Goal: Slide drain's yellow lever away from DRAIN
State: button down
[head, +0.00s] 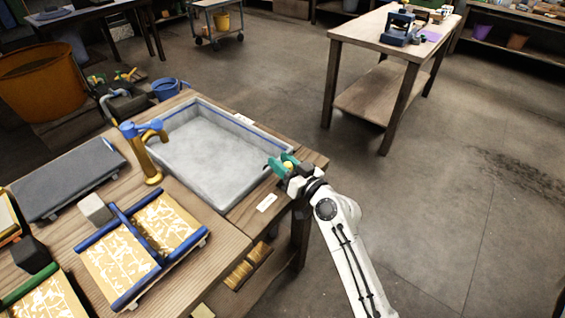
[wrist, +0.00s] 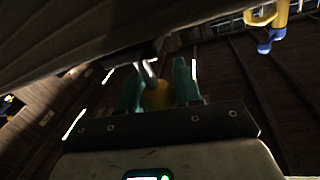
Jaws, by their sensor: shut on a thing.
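The grey basin (head: 213,150) is set in the wooden bench, filled with a pale grey surface. My gripper (head: 282,163) is at the basin's right corner, by the bench edge. Its teal fingers are shut on the yellow lever (head: 288,165), of which only a small part shows. In the wrist view, the yellow lever (wrist: 156,96) sits between the two teal fingers of my gripper (wrist: 158,82), with a pale metal piece beyond it. A white label (head: 266,203) lies on the bench near the gripper and another (head: 243,119) is at the far rim; neither is readable.
A brass tap with blue handles (head: 145,150) stands at the basin's left. A blue-railed frame with a patterned panel (head: 130,250) lies in front. A separate wooden table (head: 385,45) stands at the back right. The floor right of my arm is clear.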

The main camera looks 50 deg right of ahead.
jog(key=shift+d+f+b, duration=0.1)
jog(key=shift+d+b, duration=0.15)
jog(key=shift+b, duration=0.15)
jog(key=d+b, duration=0.4)
jog(key=d, duration=0.1)
jog(key=shift+w+d+b, duration=0.1)
jog(key=shift+b, duration=0.25)
jog(key=shift+d, duration=0.3)
jog(key=c, duration=0.8)
grip_release()
jog(key=shift+d, duration=0.15)
